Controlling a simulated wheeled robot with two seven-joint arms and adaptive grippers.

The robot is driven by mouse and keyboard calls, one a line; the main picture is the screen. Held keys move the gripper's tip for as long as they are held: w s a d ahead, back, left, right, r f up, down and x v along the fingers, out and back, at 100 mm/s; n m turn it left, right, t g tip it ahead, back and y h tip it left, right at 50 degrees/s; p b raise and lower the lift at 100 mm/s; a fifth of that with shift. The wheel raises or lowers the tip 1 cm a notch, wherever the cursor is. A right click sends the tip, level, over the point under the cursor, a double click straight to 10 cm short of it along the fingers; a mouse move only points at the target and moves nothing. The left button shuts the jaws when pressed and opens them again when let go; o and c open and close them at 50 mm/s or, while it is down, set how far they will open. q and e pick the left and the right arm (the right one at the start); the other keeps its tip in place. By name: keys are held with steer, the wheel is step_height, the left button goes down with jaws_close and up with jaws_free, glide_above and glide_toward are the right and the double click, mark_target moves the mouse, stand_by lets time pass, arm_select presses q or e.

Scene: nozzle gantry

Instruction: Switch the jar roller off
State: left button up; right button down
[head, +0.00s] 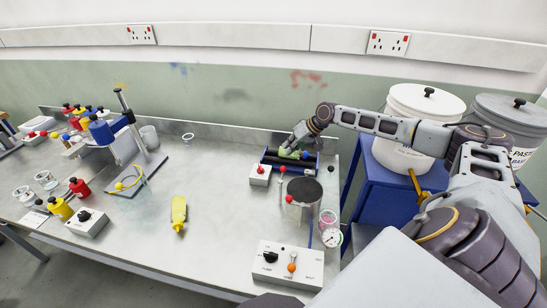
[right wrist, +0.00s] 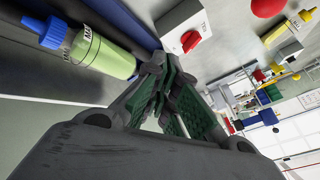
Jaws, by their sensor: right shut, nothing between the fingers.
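The jar roller (head: 312,168), a blue frame with dark rollers, stands at the back right of the bench. A bottle of pale green liquid with a blue cap (right wrist: 100,50) lies on it; it shows partly in the head view (head: 290,154). Beside the roller is a white switch box (head: 259,179) with a red rotary knob (head: 260,169). In the right wrist view the red knob (right wrist: 191,41) is close beyond my fingertips, apart from them. My right gripper (head: 297,137) is shut and empty, above the roller's back; its fingertips (right wrist: 158,66) show between bottle and box. My left gripper is not in view.
A metal pot (head: 303,198) and a red-balled lever (head: 281,180) stand in front of the roller. A control box (head: 285,266) is at the front edge.

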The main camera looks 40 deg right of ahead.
steer(key=p, duration=0.1)
glide_toward(264, 166)
steer(key=shift+w+d+f, duration=0.25)
steer(key=shift+w+f, duration=0.4)
steer(key=shift+f, duration=0.35)
steer(key=shift+w+d+f, duration=0.2)
steer(key=shift+w+f, duration=0.4)
steer(key=shift+f, duration=0.4)
steer(key=shift+w+a+p, duration=0.35)
steer(key=shift+a+p, duration=0.05)
steer(key=shift+a, duration=0.45)
steer(key=shift+w+a+p, duration=0.3)
steer(key=shift+a+p, duration=0.05)
steer(key=shift+a, duration=0.55)
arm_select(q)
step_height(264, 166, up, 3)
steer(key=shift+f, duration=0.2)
arm_select(e)
steer(key=shift+a+f, duration=0.1)
steer(key=shift+a, duration=0.05)
